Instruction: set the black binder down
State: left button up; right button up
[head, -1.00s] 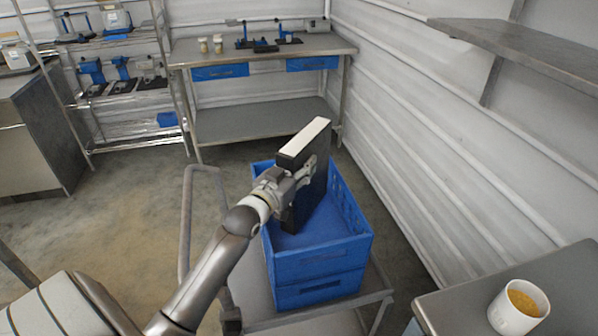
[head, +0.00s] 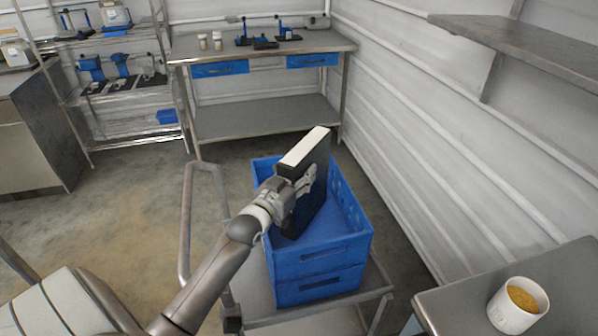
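The black binder (head: 316,187) has a white page edge facing up and leans to the right. It is in or just above the upper blue crate (head: 318,257); I cannot tell whether its lower end touches the crate floor. My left gripper (head: 304,183) is shut on the binder's near left side, with its fingers partly hidden. My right gripper is not in view.
The crate sits on another blue crate (head: 322,288) on a metal cart (head: 262,305) with a handle at left. A steel table with a white cup of yellow grains (head: 518,306) stands at lower right. A corrugated wall is close on the right.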

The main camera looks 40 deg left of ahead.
pick_arm(q)
jog(key=o, duration=0.4)
jog(key=shift+r, duration=0.1)
jog(key=s+d+r+b, duration=0.1)
jog(key=s, duration=1.1)
dwell(0.5)
